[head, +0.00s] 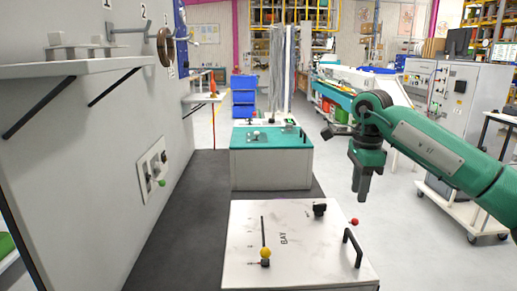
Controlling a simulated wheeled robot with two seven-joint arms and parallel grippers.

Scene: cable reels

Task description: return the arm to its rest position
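My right arm (435,150) is green and reaches in from the right edge. My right gripper (362,192) hangs from its end, fingers pointing down, in the air beyond and to the right of the white panel box. Its fingers look close together, and I cannot tell whether they are open or shut. I see nothing hanging from them. My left arm and gripper are not in view.
A white box (245,215) marked BAY carries a yellow-knobbed lever (265,253), a red knob (354,221) and a black handle (352,246). Behind it stands a teal-topped box (271,165). A wall shelf (80,66) is left. A grey cabinet (455,105) stands behind my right arm.

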